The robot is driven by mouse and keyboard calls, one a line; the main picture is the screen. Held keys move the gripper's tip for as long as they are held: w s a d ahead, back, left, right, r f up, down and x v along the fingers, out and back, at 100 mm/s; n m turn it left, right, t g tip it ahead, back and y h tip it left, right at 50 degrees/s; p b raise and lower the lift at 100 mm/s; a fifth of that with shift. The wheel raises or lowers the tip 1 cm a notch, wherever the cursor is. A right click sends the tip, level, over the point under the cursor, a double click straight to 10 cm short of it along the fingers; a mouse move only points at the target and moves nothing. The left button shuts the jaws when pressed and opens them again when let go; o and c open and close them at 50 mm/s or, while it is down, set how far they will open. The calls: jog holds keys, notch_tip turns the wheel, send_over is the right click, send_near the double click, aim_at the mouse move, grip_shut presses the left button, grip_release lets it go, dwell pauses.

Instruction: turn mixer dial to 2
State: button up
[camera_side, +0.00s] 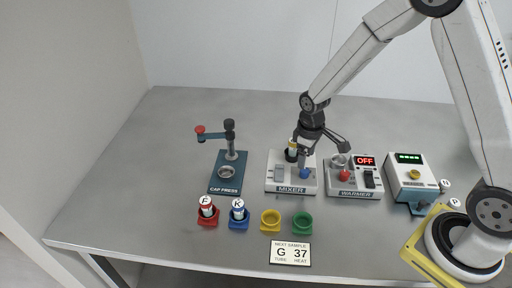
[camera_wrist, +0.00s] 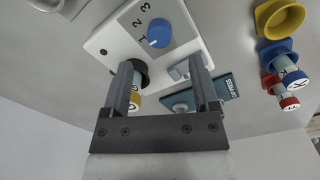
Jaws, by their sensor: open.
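The white mixer (camera_side: 291,187) stands mid-table and also shows in the wrist view (camera_wrist: 110,38). Its blue dial (camera_side: 306,173) is on the right of its top face. In the wrist view the dial (camera_wrist: 159,32) has a pale pointer mark that looks turned toward 1, with 2 and 3 printed further round. My gripper (camera_side: 305,148) is above the mixer; in the wrist view its two fingers (camera_wrist: 160,65) are apart with nothing between them, and the dial lies beyond the tips. A tube with a yellow band (camera_side: 291,152) stands in the mixer, partly hidden by a finger in the wrist view.
The cap press (camera_side: 225,188) stands left of the mixer; the warmer (camera_side: 352,193), reading OFF, is close on its right. A device with a green display (camera_side: 410,182) is further right. Red, blue, yellow (camera_side: 271,219) and green (camera_side: 302,222) holders and a sample card (camera_side: 290,253) are in front.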

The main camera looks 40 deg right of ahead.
aim_at(305, 170)
jog(key=shift+f, duration=2.75)
grip_shut()
jog(key=shift+m, duration=0.4)
jog(key=m, duration=0.4)
jog(key=shift+d, duration=0.1)
jog(key=shift+m, duration=2)
